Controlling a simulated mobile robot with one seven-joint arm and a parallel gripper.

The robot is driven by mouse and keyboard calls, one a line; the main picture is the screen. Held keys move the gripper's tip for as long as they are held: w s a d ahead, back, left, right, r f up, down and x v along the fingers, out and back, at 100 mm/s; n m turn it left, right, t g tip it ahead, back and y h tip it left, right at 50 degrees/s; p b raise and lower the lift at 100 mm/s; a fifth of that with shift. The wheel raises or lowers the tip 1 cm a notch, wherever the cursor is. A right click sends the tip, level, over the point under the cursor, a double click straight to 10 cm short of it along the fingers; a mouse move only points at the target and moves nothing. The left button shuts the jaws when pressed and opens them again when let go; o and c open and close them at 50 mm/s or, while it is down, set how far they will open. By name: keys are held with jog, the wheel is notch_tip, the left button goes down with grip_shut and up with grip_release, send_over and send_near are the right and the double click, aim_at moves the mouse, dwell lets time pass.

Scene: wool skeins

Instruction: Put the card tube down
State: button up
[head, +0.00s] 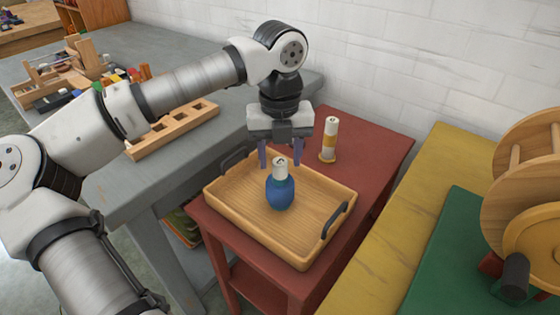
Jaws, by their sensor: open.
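A pale card tube (280,164) stands upright in a wooden tray (328,190), with a blue skein (280,191) of wool around it; only its top end shows above the wool. My gripper (280,155) points down at the tube's top, its two purple-grey fingers apart. The fingers appear either side of or just behind the tube's top; I cannot tell the exact depth. They are open and grip nothing.
The tray has dark handles and stands on a red table (375,150). A grey workbench (140,185) at left bears a wooden block with holes (174,128) and small coloured pieces. A yellow bench (440,175) at right holds a green mat (450,240) and a wooden wheel (530,170).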

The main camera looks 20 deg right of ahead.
notch_tip(320, 180, up, 10)
jog(key=shift+p, duration=0.3)
jog(key=shift+f, duration=0.1)
